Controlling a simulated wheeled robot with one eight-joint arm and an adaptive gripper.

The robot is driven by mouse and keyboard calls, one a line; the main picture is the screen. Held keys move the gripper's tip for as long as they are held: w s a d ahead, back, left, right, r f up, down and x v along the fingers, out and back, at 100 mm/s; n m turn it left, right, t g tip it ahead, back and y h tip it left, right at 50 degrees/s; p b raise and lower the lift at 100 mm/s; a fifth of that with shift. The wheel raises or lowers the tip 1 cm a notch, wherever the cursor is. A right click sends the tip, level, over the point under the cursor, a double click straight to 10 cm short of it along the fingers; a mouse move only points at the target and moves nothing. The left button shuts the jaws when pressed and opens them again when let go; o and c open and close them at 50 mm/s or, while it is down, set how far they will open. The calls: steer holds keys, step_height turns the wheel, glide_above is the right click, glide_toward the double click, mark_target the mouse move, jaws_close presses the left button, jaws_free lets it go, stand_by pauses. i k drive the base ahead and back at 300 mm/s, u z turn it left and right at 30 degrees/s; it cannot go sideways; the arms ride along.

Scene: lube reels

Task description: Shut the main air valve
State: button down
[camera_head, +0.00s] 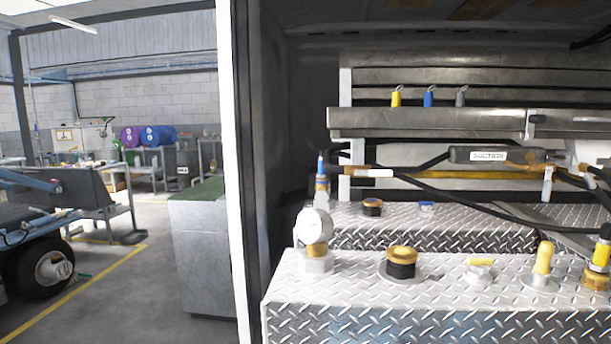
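My gripper is not in view. No label reading main air valve can be made out, so I cannot tell which fitting it is. On the diamond-plate box top stand a fitting with a round white gauge (313,226), a black and yellow round cap (402,262), a low fitting with a flat yellow piece (480,266) and an upright yellow handle (542,258). Another yellow-topped fitting (601,256) is at the right edge. Behind the gauge stands a slim fitting with a blue top (321,176). Whether any valve is open or shut cannot be told.
The diamond-plate box (390,325) fills the lower right. Black hoses (450,197) and a bar labelled SUCTION (490,155) cross above it. Yellow, blue and grey tags (428,97) hang on a rail. A white door post (236,170) stands left; workshop floor (140,300) lies beyond.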

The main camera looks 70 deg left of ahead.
mark_target(372, 173)
steer(key=u, duration=3.35)
steer(key=k, duration=0.7)
steer(key=z, duration=0.6)
steer(key=i, duration=0.45)
steer(key=u, duration=0.05)
